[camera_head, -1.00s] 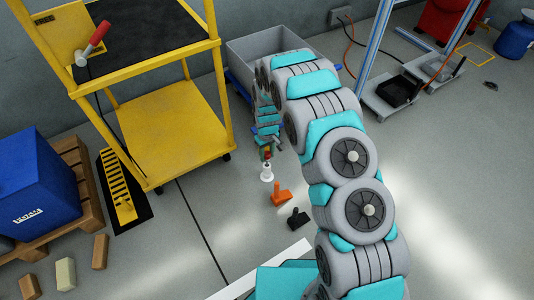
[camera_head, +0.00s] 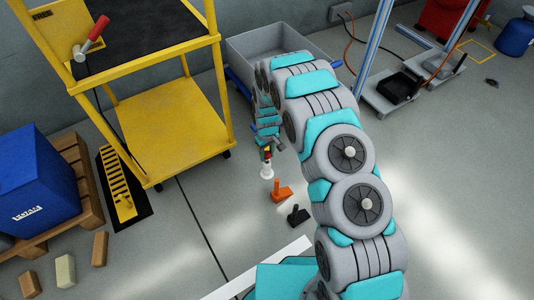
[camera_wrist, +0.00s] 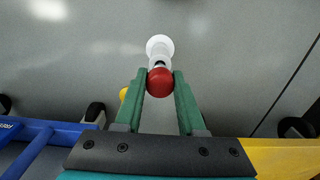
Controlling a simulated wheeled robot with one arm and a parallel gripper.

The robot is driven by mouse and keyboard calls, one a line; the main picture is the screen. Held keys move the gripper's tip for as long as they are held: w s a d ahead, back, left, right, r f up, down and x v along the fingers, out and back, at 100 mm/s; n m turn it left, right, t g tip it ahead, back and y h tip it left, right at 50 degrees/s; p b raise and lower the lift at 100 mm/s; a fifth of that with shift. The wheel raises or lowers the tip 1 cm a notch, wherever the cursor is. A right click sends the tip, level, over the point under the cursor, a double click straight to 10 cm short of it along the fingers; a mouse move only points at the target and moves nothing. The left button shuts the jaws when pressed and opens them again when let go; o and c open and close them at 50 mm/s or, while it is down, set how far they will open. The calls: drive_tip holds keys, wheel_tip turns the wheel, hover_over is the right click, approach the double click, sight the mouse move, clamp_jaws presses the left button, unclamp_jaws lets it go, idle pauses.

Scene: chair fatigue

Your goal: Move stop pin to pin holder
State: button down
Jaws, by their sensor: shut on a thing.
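The stop pin (camera_wrist: 160,82) shows in the wrist view as a red ball knob between the green fingers of my gripper (camera_wrist: 160,80). My gripper is shut on it. In the head view my gripper (camera_head: 267,148) is small and partly hidden by my arm. A white post with a round base, likely the pin holder (camera_head: 267,171), stands upright on the floor just below my gripper. In the wrist view the white post (camera_wrist: 159,45) lines up with the red knob. I cannot tell whether the pin sits in it or is above it.
An orange piece (camera_head: 281,191) and a black piece (camera_head: 298,215) lie on the floor near the white post. A yellow shelf cart (camera_head: 170,120) stands left. A grey bin (camera_head: 250,45) on a blue cart is behind. Open floor lies front right.

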drive_tip(key=shift+f, duration=0.85)
drive_tip(key=shift+c, duration=2.1)
unclamp_jaws()
drive_tip(key=shift+r, duration=3.85)
